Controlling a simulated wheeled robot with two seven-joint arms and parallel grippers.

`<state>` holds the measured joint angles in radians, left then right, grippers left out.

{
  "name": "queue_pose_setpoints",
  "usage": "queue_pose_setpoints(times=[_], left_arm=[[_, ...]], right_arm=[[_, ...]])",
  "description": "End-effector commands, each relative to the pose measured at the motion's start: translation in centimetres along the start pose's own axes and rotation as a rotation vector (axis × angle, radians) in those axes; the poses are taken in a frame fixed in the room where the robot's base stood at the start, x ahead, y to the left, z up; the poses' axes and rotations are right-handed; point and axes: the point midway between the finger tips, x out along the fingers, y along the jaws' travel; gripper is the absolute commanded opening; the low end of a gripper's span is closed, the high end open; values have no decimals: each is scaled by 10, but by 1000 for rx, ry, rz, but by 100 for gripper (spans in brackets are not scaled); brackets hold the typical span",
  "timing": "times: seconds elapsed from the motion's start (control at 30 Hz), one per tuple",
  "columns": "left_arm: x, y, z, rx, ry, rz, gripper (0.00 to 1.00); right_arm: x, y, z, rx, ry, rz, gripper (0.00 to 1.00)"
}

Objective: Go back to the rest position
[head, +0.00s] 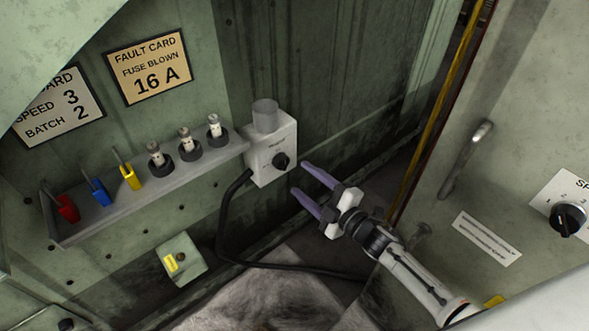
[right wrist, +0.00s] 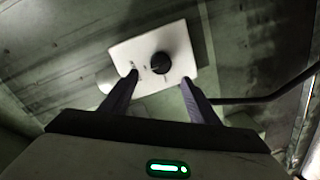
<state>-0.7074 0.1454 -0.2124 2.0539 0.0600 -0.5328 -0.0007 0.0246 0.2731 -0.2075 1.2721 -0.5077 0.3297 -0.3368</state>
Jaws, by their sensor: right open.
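My right gripper (head: 302,186) is open and empty, with its two purple-grey fingers spread. It points at the white switch box (head: 262,159) with a black knob (head: 281,161) on the green wall. In the right wrist view the fingers (right wrist: 158,88) show on either side below the knob (right wrist: 161,63), in front of the white panel (right wrist: 190,42); I cannot tell whether they touch it. My left gripper is not in view.
A shelf (head: 150,198) holds several fuses and red, blue and yellow-handled items. Fault card (head: 148,68) hangs above. A black cable (head: 221,225) runs from the box. A cabinet door (head: 520,110) with a handle (head: 466,158) stands right, close to my right arm.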

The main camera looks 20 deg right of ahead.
Motion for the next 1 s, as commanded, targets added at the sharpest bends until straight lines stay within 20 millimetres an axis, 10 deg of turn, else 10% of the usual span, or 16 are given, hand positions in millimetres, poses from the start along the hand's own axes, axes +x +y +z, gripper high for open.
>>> queue_pose_setpoints(times=[0.8, 1.0], left_arm=[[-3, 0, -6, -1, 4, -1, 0], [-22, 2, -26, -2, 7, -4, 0]], right_arm=[[-25, -1, -2, 20, -10, -2, 55], [-71, -21, -22, 309, -170, -57, 55]])
